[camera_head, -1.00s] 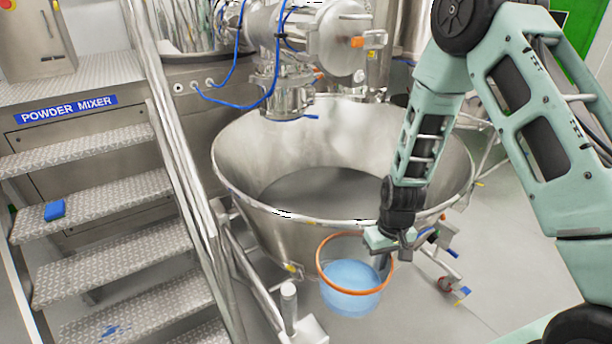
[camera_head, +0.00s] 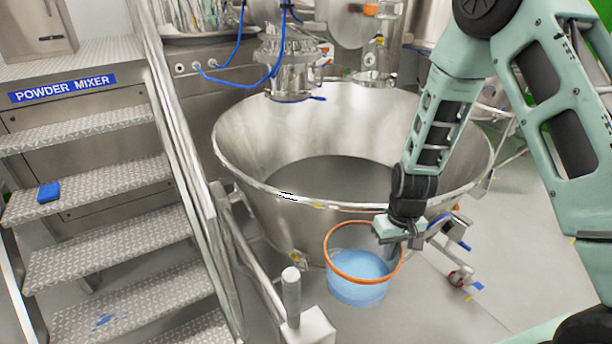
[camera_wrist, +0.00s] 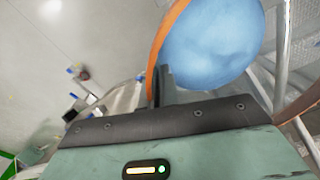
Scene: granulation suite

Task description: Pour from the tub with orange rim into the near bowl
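The tub with orange rim (camera_head: 357,291) is translucent with blue contents. It hangs roughly upright in front of the large steel bowl, its rim below the bowl's rim. My gripper (camera_head: 393,246) is shut on the tub's right rim and wall. In the wrist view the tub (camera_wrist: 212,42) shows its blue contents, with a finger (camera_wrist: 160,85) of my gripper at its rim. The near bowl (camera_head: 262,150) is a wide steel cone with grey material low inside. The tub hides a little of the bowl's lower outside.
Steel steps (camera_head: 110,235) with a handrail stand at the left, a blue block (camera_head: 49,191) on one tread. A post with a grey handle (camera_head: 291,292) stands left of the tub. Mixer pipework (camera_head: 288,60) hangs over the bowl's back.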

